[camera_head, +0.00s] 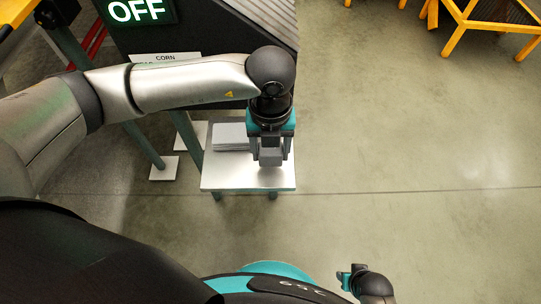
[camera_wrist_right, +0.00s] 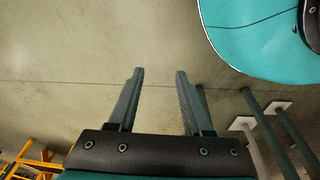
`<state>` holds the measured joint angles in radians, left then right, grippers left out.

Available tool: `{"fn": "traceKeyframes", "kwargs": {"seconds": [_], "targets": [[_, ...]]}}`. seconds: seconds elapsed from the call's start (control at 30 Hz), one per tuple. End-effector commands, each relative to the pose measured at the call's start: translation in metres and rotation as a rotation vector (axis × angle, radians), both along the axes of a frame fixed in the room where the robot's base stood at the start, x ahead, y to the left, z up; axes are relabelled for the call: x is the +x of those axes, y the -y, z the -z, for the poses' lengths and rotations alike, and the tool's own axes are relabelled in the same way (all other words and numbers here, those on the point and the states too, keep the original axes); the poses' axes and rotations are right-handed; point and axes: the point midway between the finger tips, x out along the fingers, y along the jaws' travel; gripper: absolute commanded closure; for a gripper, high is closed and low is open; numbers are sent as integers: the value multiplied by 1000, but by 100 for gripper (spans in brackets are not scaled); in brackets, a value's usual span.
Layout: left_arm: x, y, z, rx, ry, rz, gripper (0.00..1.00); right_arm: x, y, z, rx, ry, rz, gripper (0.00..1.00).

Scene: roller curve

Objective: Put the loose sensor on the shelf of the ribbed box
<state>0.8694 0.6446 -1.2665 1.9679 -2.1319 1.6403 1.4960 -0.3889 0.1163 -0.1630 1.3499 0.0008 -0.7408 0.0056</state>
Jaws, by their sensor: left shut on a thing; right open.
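My left gripper (camera_head: 270,156) points down over the right part of a small white shelf-like table (camera_head: 222,180). It is shut on a small grey block (camera_head: 270,154), which looks like the sensor; the fingers partly hide it. I cannot tell whether the block touches the white top. A dark box with a ribbed top (camera_head: 268,18) stands behind, partly hidden by my left arm. My right gripper (camera_wrist_right: 158,78) is open and empty in the right wrist view, with bare floor beyond. It also shows low in the head view (camera_head: 345,278), far from the table.
A flat, pale grey stacked item (camera_head: 230,137) lies on the white top, left of my left gripper. A lit OFF sign (camera_head: 140,10) and a CORN label (camera_head: 165,58) are behind. Yellow frames (camera_head: 490,22) stand at the back right. The floor on the right is clear.

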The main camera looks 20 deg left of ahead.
Motion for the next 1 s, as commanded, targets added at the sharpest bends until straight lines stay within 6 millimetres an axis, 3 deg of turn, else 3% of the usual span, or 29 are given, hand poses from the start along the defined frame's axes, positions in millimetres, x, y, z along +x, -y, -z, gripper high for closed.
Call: {"fn": "traceKeyframes", "kwargs": {"seconds": [0.2, 0.7, 0.73, 1.0], "targets": [[0, 0, 23, 0, -1, -1, 94, 8, -7, -11, 8, 2, 1, 50], [0, 0, 28, 0, 0, 0, 94, 11, -10, -18, 10, 2, 2, 50], [0, 0, 28, 0, -1, 0, 36, 12, -10, -19, 12, 4, 2, 50], [0, 0, 28, 0, -1, 0, 8, 11, -10, -18, 11, 1, 3, 50]]}}
